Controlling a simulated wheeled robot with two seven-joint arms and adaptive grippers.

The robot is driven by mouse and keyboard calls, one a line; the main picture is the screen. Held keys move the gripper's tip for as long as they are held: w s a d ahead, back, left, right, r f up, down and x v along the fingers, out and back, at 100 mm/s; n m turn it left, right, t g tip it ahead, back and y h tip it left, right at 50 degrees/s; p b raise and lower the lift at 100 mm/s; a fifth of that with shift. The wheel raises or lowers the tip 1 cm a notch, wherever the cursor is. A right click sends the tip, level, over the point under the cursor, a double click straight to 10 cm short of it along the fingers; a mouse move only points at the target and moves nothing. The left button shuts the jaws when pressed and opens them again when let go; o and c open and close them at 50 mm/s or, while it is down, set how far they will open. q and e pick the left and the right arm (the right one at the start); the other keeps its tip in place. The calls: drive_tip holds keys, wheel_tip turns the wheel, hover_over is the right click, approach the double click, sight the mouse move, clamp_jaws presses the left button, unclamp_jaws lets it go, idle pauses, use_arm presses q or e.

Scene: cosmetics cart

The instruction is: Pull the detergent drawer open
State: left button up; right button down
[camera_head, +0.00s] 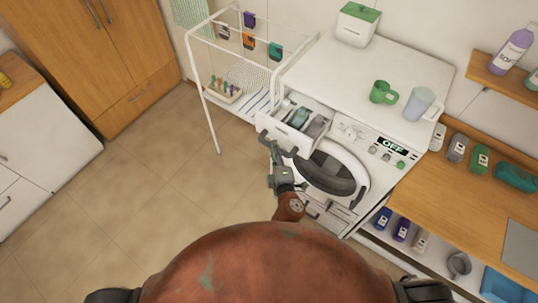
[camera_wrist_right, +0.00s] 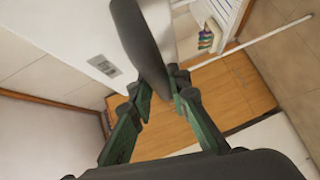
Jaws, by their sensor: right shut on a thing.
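The detergent drawer (camera_head: 279,133) of the white washing machine stands pulled out at the machine's upper left. Its inside shows from above, with grey and green compartments. My right gripper (camera_head: 269,146) is at the drawer's front. In the right wrist view its green fingers (camera_wrist_right: 164,88) are closed around a dark grey bar (camera_wrist_right: 140,42), which appears to be the drawer's handle. The white surface beside the bar, with a small grey label, appears to be the drawer front (camera_wrist_right: 85,45). My left gripper is not in view.
The washing machine (camera_head: 350,75) carries a green mug (camera_head: 383,92), a pale jug (camera_head: 419,103) and a green-lidded box (camera_head: 356,24). Its round door (camera_head: 333,172) is below the drawer. A white drying rack (camera_head: 200,85) stands close on the left. The tiled floor left of my arm is clear.

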drive_tip(key=shift+s+d+f, duration=0.1)
drive_tip(key=shift+f, duration=0.3)
drive_tip(key=c, duration=2.2)
unclamp_jaws()
drive_tip(key=shift+c, duration=0.2)
drive_tip(key=o, duration=0.4)
drive_tip(key=shift+r, duration=0.25)
drive_tip(key=v, duration=1.2)
